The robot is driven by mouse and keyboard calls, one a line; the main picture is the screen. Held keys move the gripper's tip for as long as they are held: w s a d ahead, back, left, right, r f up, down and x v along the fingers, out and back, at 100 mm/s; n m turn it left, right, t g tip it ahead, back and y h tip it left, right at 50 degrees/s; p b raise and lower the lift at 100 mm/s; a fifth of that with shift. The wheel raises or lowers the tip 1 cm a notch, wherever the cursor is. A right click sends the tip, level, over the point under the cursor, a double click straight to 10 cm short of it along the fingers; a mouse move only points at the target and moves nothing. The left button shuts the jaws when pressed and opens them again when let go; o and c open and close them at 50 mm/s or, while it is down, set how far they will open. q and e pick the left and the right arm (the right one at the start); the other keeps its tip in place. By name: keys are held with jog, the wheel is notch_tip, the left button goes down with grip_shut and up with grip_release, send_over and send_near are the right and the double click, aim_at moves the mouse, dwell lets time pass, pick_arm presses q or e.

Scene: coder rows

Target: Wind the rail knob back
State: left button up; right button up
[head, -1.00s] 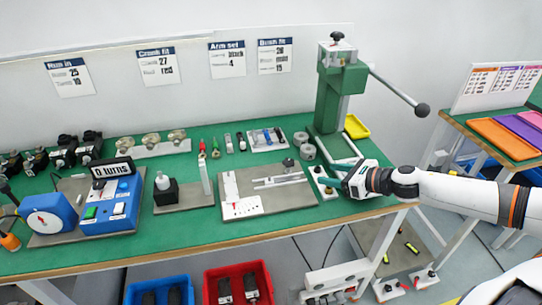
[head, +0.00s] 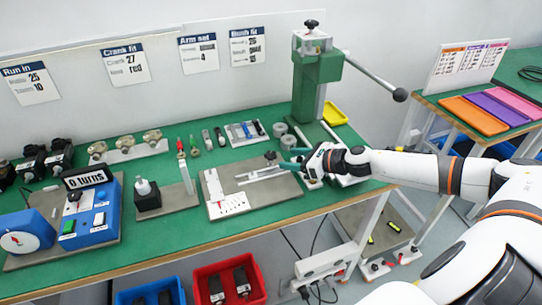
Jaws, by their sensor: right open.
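A small dark knob (head: 270,155) stands at the far right end of a slim metal rail (head: 262,172) on a grey plate (head: 285,191). A white perforated block (head: 226,204) with a scale strip is on the same plate. My right gripper (head: 283,155) comes in from the right, its teal fingers open and pointing left. One finger is on the far side and one on the near side, just right of the knob. I cannot tell whether they touch it. My left gripper is not in view.
A green press (head: 315,85) with a long lever ending in a black ball (head: 400,95) stands behind my right arm. Grey rings (head: 287,141) sit close behind the gripper. A blue counter box (head: 92,215) reads "0 turns" at left. Red and blue bins (head: 228,284) sit below.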

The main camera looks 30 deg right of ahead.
aim_at(274, 155)
jog(key=p+x, duration=0.2)
jog(key=x, duration=0.5)
jog(key=shift+r, duration=0.15)
jog(key=shift+w+a+f, duration=0.3)
jog(key=shift+w+f, duration=0.05)
jog(key=shift+w, duration=0.2)
